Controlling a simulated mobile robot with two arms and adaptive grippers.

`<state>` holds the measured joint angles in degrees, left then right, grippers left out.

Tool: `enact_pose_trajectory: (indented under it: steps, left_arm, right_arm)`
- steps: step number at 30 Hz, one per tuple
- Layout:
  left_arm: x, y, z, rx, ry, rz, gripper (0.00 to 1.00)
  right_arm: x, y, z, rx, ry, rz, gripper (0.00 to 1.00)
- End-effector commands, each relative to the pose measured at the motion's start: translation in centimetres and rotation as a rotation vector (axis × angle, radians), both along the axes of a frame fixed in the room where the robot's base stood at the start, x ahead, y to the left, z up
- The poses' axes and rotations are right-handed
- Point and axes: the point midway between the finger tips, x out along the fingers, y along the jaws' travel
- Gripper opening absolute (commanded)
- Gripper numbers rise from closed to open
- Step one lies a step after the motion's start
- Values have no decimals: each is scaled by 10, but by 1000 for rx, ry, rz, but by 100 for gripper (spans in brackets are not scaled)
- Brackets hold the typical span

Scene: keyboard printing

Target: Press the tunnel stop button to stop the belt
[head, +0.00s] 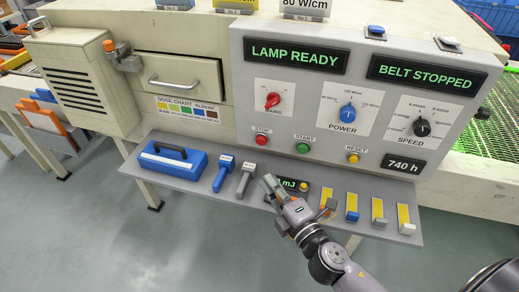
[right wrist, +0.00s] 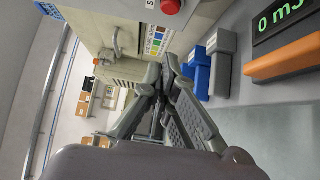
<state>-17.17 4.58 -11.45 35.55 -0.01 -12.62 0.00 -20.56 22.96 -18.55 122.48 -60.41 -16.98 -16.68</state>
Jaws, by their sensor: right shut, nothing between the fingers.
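The red STOP button (head: 262,139) sits on the front of the grey control panel, under its STOP label. It also shows at the top edge of the right wrist view (right wrist: 171,6). The status display (head: 426,74) reads BELT STOPPED. My right gripper (head: 270,183) is shut and empty, below the STOP button and apart from it, above the grey shelf. Its closed fingers fill the middle of the right wrist view (right wrist: 158,88). My left gripper is not in view.
The green START button (head: 303,148) and yellow RESET button (head: 352,158) are right of STOP. The shelf (head: 200,197) holds a blue case (head: 172,161), a blue-handled tool (head: 223,173), a grey-handled tool (head: 246,180) and several yellow-marked pieces (head: 352,206).

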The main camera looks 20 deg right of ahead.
Motion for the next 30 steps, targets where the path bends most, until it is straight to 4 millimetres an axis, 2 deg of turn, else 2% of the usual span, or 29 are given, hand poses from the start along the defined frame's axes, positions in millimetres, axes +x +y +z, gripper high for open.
enact_pose_trajectory:
  steps: [14, 16, 22, 30]
  left_arm:
    - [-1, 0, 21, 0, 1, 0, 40]
    - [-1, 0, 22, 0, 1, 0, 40]
    - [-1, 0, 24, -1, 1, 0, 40]
    - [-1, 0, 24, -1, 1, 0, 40]
  right_arm:
    - [85, 16, 3, -1, -2, -1, 0]
    - [94, 7, 2, -3, -1, -1, 0]
    - [111, -4, 1, -1, 1, 0, 0]
    - [114, -7, 0, 1, 0, 0, 0]
